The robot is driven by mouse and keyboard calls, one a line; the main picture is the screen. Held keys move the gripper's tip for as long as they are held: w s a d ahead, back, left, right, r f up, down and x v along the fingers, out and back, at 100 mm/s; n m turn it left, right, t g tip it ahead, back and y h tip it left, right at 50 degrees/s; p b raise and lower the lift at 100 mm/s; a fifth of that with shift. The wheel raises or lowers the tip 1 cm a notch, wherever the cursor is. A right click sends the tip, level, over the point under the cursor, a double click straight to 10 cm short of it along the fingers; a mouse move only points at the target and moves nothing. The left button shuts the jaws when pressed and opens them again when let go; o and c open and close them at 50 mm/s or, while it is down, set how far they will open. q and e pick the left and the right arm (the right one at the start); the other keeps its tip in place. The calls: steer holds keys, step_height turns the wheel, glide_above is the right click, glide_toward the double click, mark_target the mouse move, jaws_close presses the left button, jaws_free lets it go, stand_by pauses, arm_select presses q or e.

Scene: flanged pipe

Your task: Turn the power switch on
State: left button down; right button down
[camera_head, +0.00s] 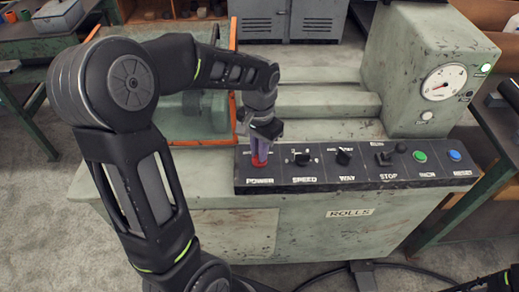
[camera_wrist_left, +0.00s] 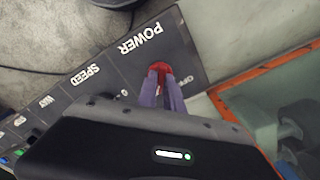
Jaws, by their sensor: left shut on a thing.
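The red power switch (camera_head: 259,160) is at the left end of the black control panel (camera_head: 340,178), above the word POWER. In the left wrist view the red switch (camera_wrist_left: 160,67) shows between and just past my fingertips. My left gripper (camera_head: 262,146) points down at the switch, its purple fingers closed around it. The left gripper also shows in the left wrist view (camera_wrist_left: 161,82). The fingers and wrist hide part of the switch, and I cannot tell which position it is in. My right gripper is not clearly in view; only a dark arm part shows at the bottom right.
To the right on the panel are the SPEED knob (camera_head: 301,158), the WAY knob (camera_head: 344,156), a STOP lever (camera_head: 384,158), a green button (camera_head: 420,156) and a blue RESET button (camera_head: 455,155). A gauge (camera_head: 444,82) stands at the upper right. An orange-framed guard (camera_head: 176,142) is left of the panel.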

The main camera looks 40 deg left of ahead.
arm_select(q)
steer(key=shift+m, duration=0.4)
steer(key=c, duration=1.5)
jaws_free()
step_height(320, 180, up, 8)
steer(key=shift+f, duration=0.1)
